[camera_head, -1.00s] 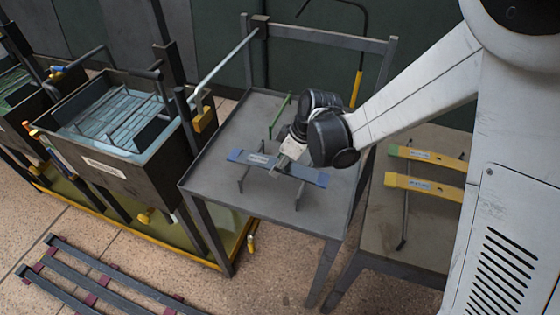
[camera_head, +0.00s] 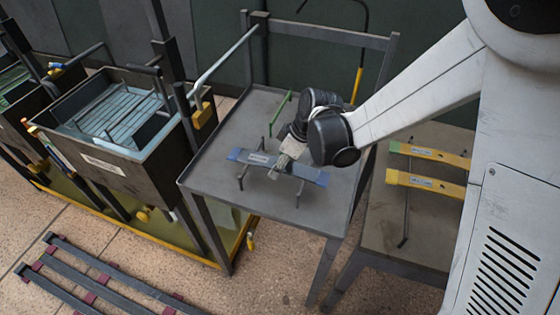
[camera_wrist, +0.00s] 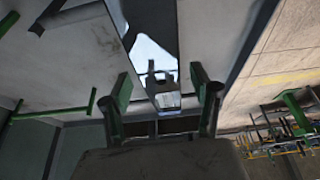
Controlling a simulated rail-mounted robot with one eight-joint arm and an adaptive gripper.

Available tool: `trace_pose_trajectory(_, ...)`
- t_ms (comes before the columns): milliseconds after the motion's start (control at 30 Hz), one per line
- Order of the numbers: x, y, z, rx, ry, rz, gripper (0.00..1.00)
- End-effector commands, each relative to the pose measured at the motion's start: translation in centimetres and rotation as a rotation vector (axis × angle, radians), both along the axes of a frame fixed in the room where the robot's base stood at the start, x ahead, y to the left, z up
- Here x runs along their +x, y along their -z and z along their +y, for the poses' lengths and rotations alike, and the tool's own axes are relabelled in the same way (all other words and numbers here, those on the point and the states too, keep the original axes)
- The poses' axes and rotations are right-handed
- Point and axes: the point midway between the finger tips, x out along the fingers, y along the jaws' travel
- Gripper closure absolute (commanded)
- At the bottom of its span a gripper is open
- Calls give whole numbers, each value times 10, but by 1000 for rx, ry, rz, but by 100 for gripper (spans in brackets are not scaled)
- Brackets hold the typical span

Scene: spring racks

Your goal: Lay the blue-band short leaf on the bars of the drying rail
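The blue-band short leaf is a curved blue-grey strip (camera_head: 312,175) with a pale label, above the grey table in the head view. Two thin dark bars (camera_head: 242,178) show beneath it; whether it touches them is unclear. My gripper (camera_head: 281,164) comes down at the leaf's middle and hides part of it. Which thing is the drying rail is unclear from the frames.
A green bar (camera_head: 280,113) stands farther back on the table (camera_head: 228,143). Two yellow leaves (camera_head: 425,183) lie on bars at the right. A water-filled tank (camera_head: 112,165) stands left. Dark rails with red blocks (camera_head: 90,272) lie on the floor at lower left.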

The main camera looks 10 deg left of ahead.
Motion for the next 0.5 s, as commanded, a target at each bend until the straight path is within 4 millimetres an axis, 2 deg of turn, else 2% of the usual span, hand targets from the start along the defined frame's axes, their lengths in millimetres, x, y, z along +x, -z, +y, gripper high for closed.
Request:
trace_pose_trajectory(267,0,-4,0,0,0,0,41)
trace_pose_trajectory(500,-1,-26,-7,0,2,0,41)
